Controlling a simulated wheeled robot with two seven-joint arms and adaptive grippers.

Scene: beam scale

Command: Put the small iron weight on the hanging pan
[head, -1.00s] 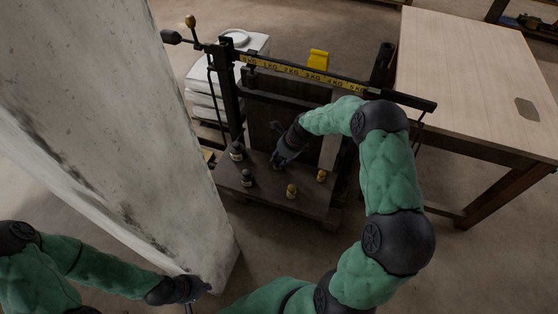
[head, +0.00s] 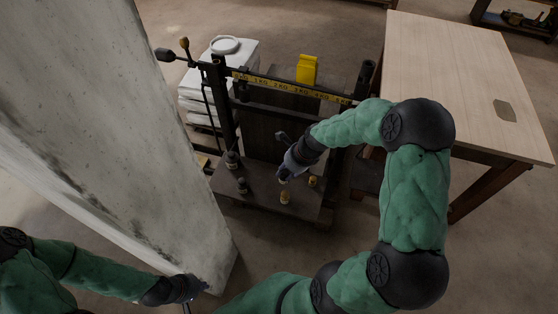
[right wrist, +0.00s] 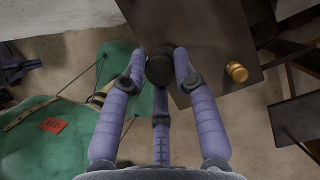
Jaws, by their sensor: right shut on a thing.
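My right gripper (right wrist: 160,75) is shut on a dark, rounded iron weight (right wrist: 158,66), which sits between its fingers in the right wrist view. In the head view this gripper (head: 286,177) is over the dark platform of the beam scale (head: 262,205), near the brass weights, and its hand hides the held weight. Two other dark weights (head: 242,186) stand at the platform's left side. The hanging pan is not clearly visible; my right arm covers the beam's right end. My left gripper (head: 187,300) is low beside the pale slab, its fingers too small to read.
Two brass weights (head: 285,198) stand near the platform's front right; one brass weight (right wrist: 237,72) also shows in the wrist view. The yellow-marked beam (head: 290,88) crosses above the platform. A pale slab (head: 110,130) fills the left, and a wooden table (head: 460,80) stands right.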

